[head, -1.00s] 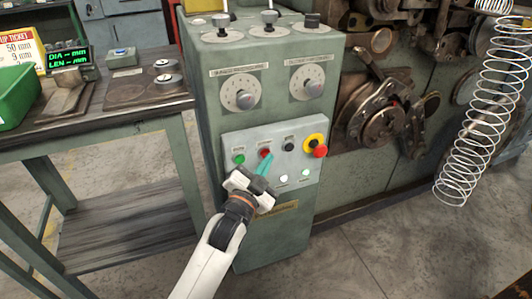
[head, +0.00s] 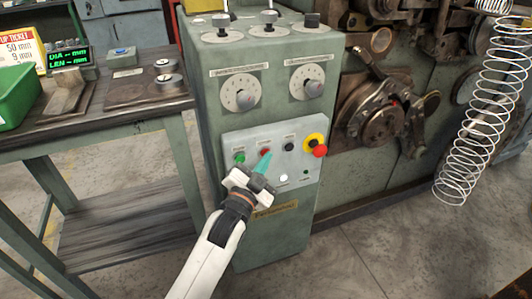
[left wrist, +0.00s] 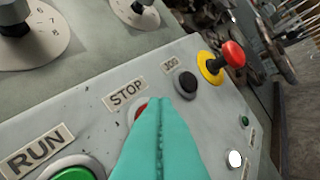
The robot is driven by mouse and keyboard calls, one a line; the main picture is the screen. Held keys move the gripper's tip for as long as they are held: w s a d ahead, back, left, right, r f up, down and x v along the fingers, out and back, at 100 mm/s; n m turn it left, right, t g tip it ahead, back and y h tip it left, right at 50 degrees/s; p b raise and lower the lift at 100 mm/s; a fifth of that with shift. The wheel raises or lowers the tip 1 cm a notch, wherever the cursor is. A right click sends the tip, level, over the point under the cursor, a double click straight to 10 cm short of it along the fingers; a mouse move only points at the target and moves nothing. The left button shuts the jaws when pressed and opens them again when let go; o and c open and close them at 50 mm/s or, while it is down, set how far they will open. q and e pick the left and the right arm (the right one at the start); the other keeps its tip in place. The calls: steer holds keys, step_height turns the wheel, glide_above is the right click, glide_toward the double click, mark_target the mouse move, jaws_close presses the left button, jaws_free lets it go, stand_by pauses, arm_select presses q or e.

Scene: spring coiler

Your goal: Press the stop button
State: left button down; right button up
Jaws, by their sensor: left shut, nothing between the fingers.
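The red stop button (left wrist: 138,112) sits under the STOP label (left wrist: 126,94) in the left wrist view, mostly hidden behind my teal fingertips. In the head view the stop button (head: 265,152) shows as a small red spot on the control panel. My left gripper (head: 264,160) is shut and empty, its fingertips at the stop button. In the left wrist view the shut fingers (left wrist: 160,115) cover the button's lower right. I cannot tell whether they touch it or how far it is pressed. My right gripper is not in view.
The green RUN button (left wrist: 75,174) is left of the fingers, the black JOG button (left wrist: 186,84) right. A red emergency knob (left wrist: 233,53) juts out further right. A white lamp (head: 283,178) is lit; a green lamp (head: 306,172) is dark. A bench (head: 150,98) stands left.

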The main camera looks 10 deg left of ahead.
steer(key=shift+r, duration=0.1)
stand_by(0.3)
arm_select(q)
steer(key=shift+s+d+p, duration=0.35)
steer(key=shift+s+d, duration=0.05)
steer(key=shift+s, duration=0.2)
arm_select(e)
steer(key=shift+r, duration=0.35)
